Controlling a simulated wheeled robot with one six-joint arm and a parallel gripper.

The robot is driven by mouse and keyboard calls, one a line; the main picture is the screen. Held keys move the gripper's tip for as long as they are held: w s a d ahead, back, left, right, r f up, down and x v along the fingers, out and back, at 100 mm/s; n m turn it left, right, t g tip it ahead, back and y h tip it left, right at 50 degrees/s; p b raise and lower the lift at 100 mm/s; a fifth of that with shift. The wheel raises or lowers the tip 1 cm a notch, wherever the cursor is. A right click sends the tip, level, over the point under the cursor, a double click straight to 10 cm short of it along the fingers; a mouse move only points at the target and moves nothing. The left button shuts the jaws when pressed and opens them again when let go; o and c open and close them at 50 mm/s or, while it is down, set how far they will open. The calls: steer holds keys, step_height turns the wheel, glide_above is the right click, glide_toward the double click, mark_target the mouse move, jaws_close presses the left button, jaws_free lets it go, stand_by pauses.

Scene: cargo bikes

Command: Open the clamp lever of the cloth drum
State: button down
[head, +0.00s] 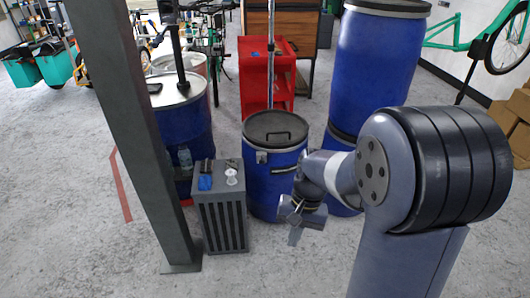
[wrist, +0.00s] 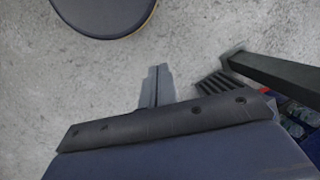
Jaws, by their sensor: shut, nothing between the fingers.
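A short blue drum (head: 264,190) stands upright in the middle of the head view, with a grey lid (head: 270,121) that carries a dark handle. It looks like the cloth drum, though no label is readable. A small metal clamp piece (head: 261,157) sits at its front rim; whether the lever is closed is too small to tell. A dark bar (head: 286,169) shows on its front right side. My gripper (head: 294,236) hangs in front of the drum at its lower right, apart from the clamp. In the wrist view its fingers (wrist: 157,84) are together and empty above the floor.
A grey slatted box (head: 222,218) with small items on top stands left of the drum, beside a grey post (head: 128,130). A tall blue drum stack (head: 375,65) stands behind right. A red cart (head: 254,87) is behind. Bare floor lies in front.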

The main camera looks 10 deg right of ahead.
steer(key=w+a+f+m+g+y+b, duration=0.1)
steer(key=w+f+g+b, duration=0.1)
steer(key=w+f, duration=0.6)
step_height(320, 180, down, 4)
steer(key=shift+w+a+m, duration=0.25)
steer(key=shift+a+m, duration=0.05)
steer(key=shift+m, duration=0.1)
steer(key=shift+w, duration=0.1)
